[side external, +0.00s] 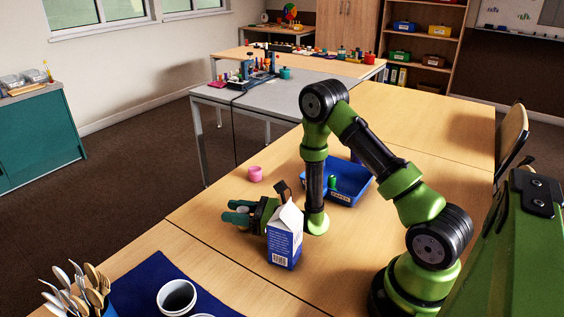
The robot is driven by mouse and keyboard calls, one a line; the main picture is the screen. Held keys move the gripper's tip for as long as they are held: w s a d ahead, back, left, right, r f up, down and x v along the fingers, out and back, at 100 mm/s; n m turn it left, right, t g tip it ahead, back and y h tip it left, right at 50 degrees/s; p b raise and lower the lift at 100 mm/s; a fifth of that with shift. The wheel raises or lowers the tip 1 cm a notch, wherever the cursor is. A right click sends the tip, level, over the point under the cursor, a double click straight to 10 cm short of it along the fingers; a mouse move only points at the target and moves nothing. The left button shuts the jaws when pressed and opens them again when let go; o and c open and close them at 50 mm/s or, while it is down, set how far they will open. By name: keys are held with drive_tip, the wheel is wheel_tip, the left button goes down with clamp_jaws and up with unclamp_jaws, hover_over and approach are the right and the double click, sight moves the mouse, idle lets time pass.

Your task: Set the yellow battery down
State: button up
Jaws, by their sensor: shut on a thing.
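My gripper (237,210) is low over the wooden table (225,262), left of the arm's lower link, with its teal fingers pointing left. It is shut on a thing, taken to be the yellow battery. The battery itself cannot be made out; the fingers hide it or it is too small to tell. A blue and white carton (285,243) stands in front of the gripper and hides part of it. I cannot tell whether the held thing touches the table.
A blue tray (352,193) with a green item (332,182) lies behind my arm. A dark blue mat (140,285) with a cup (177,297) and cutlery (75,290) are at front left. Table left of the carton is clear.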

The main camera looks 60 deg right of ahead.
drive_tip(key=shift+f, duration=0.55)
drive_tip(key=o, duration=1.2)
